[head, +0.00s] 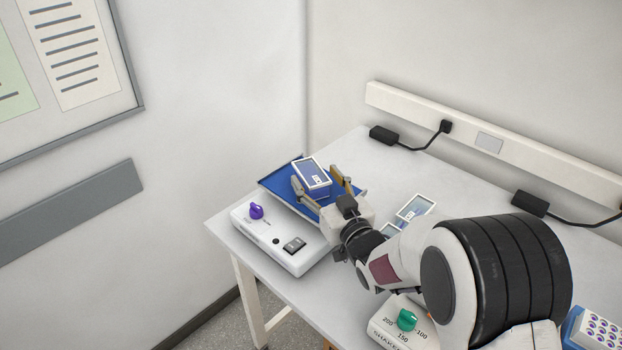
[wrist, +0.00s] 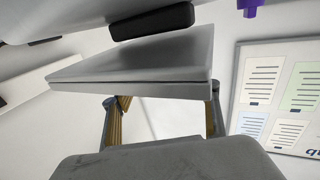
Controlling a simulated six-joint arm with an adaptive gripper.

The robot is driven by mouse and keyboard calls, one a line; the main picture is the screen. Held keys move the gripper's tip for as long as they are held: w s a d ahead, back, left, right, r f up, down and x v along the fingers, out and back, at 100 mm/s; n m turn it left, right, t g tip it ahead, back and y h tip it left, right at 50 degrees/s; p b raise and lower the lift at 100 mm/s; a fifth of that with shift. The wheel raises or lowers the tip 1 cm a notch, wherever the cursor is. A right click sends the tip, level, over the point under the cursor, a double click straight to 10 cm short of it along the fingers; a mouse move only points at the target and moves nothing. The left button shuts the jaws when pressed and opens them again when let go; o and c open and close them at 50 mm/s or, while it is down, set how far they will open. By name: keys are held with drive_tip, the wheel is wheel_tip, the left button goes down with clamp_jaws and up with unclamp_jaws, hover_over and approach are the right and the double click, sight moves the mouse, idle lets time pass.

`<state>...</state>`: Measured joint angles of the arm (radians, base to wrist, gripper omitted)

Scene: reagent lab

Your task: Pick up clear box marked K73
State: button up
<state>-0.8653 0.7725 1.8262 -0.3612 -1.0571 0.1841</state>
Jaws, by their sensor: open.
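A clear box (head: 312,172) with a white-rimmed top and a small label sits on the blue platform of a white device. I cannot read its marking. My gripper (head: 320,186) is open at the box, one gold-padded finger on each side of its near end. I cannot tell whether the fingers touch it. In the wrist view my open gripper (wrist: 162,112) shows both fingers, with a pale grey slab across them that I cannot identify for sure. Two similar boxes (head: 415,208) (head: 390,230) lie on the table, partly hidden by my arm; their marks are unreadable.
The blue platform (head: 276,181) tops a white device (head: 275,243) with a purple knob (head: 256,211). A second device with a green knob (head: 407,320) stands at the front. A rack of purple-marked vials (head: 600,329) is at the right. Black adapters (head: 383,135) lie by the wall.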

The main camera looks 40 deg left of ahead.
sight(311, 171)
drive_tip(key=shift+x, duration=1.7)
drive_tip(key=shift+r, duration=0.1)
drive_tip(key=c, duration=1.4)
drive_tip(key=shift+r, duration=0.1)
drive_tip(key=shift+r, duration=4.9)
